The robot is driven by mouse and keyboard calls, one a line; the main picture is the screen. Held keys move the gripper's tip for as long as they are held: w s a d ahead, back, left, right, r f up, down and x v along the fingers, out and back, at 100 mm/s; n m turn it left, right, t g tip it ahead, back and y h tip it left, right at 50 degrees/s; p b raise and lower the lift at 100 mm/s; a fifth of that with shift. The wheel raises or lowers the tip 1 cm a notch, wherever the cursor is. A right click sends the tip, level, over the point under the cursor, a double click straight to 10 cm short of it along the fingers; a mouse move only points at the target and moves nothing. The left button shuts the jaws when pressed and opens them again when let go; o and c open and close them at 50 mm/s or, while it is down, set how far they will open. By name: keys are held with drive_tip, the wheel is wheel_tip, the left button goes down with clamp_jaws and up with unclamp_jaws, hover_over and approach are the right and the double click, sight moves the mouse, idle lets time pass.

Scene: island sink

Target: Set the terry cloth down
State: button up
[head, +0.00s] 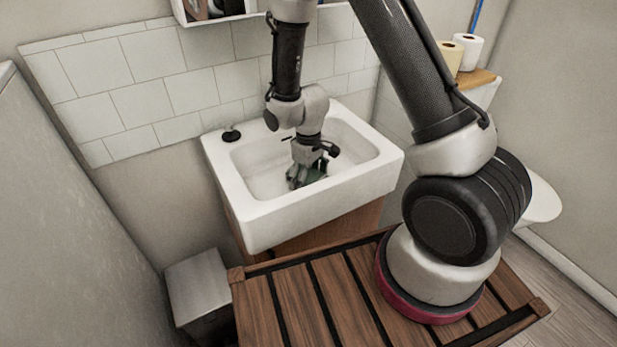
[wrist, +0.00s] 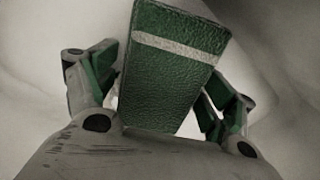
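The terry cloth (wrist: 172,75) is dark green with a pale stripe near one end. In the wrist view it lies between the two fingers of my gripper (wrist: 160,85), tilted a little. The fingers stand well apart, one on each side of it. Whether both press on the cloth cannot be made out. In the head view my gripper (head: 306,178) points down inside the white sink (head: 238,200), low over the basin floor. The cloth is mostly hidden there among the dark green fingers, and its contact with the basin is not clear.
The sink's raised rim surrounds my gripper. A dark round fitting (head: 231,134) stands on the back left rim. A slatted wooden surface (head: 295,300) is in front, a grey bin (head: 197,288) at lower left. Toilet rolls (head: 467,51) stand at the back right.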

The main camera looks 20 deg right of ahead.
drive_tip(key=shift+r, duration=0.1)
drive_tip(key=s+d+r+m+t, duration=0.1)
drive_tip(key=d+r, duration=0.1)
drive_tip(key=r, duration=0.8)
drive_tip(key=s+d+r, duration=0.1)
drive_tip(key=d+r, duration=0.1)
drive_tip(key=r, duration=0.8)
drive_tip(key=s+d+r+m+t, duration=0.1)
drive_tip(key=s+d+r+m, duration=0.2)
drive_tip(key=s+d+r, duration=0.2)
drive_tip(key=s+d+r+m+t, duration=0.2)
drive_tip(key=s+d+r, duration=0.4)
drive_tip(key=s+r, duration=0.5)
drive_tip(key=shift+s+m, duration=0.4)
drive_tip(key=shift+s, duration=0.75)
